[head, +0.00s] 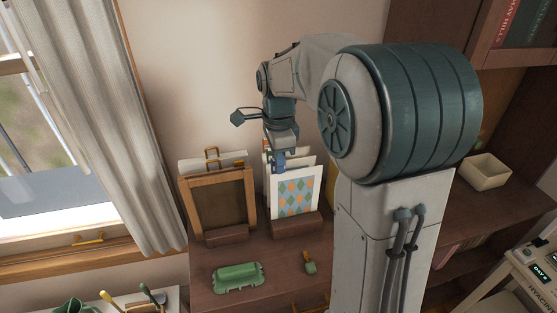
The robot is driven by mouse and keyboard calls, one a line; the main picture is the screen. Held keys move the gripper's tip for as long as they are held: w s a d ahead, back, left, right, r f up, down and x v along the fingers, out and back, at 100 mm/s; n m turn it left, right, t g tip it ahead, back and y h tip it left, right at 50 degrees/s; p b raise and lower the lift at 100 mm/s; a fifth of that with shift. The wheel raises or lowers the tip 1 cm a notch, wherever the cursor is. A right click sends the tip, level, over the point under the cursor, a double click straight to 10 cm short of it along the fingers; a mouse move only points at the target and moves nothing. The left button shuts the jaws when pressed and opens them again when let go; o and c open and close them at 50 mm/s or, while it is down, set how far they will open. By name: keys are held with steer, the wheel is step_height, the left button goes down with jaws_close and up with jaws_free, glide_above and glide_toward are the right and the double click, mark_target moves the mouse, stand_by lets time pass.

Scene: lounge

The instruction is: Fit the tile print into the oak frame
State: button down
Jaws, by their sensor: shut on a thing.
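The tile print (295,196) is a white sheet with orange and teal diamonds. It stands upright, leaning slightly, in a dark wooden holder (297,228) with other pale sheets behind it. My gripper (278,164) points down at the print's top left edge and is shut on it; the fingertips are small and partly hidden. The oak frame (250,200) stands to the left in its own wooden stand, with a dark brown panel showing inside it.
A green dish (238,277) and a small green and brown item (310,264) lie on the wooden surface in front. A pale sheet with a brass clip (211,157) is behind the frame. A cream bowl (484,172) sits on the right shelf. A curtain hangs left.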

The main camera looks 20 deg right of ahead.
steer(key=shift+r+p, duration=2.3)
steer(key=shift+r, duration=0.7)
steer(key=shift+r+p, duration=1.3)
steer(key=shift+r, duration=0.25)
steer(key=shift+f, duration=0.1)
